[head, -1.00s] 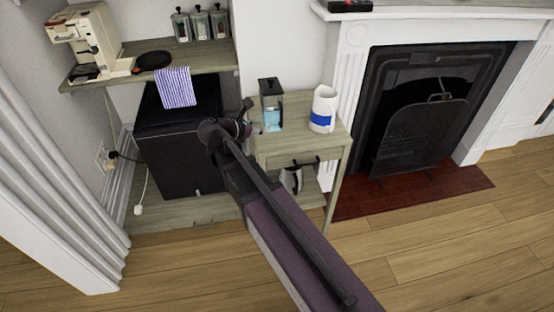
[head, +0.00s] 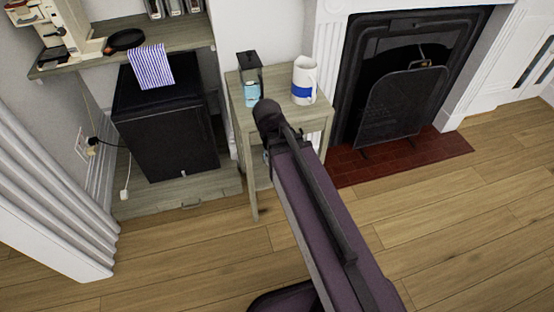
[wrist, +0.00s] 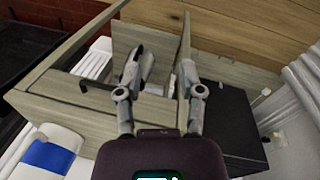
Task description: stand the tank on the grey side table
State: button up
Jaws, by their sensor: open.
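The tank (head: 250,88), a clear box with a dark lid and blue liquid in the lower part, stands upright on the grey side table (head: 277,105), at the left of its top. I cannot make out the tank in the wrist view. My gripper (wrist: 163,68) is open in the wrist view, with nothing seen held between its fingers. They overlap the table's wooden frame in the picture; I cannot tell whether they touch it. In the head view my arm hides the gripper and part of the table front.
A white jug with a blue band (head: 304,80) stands right of the tank. A black cabinet (head: 165,130) with a striped cloth (head: 151,67) is left of the table. The fireplace (head: 400,90) is at the right. Wooden floor in front is clear.

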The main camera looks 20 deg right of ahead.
jog(key=s+m+y, duration=0.1)
jog(key=s+m, duration=0.1)
jog(key=m, duration=0.1)
jog(key=shift+s+a+f+y, duration=0.1)
jog(key=shift+a+y, duration=0.1)
jog(key=shift+y, duration=0.2)
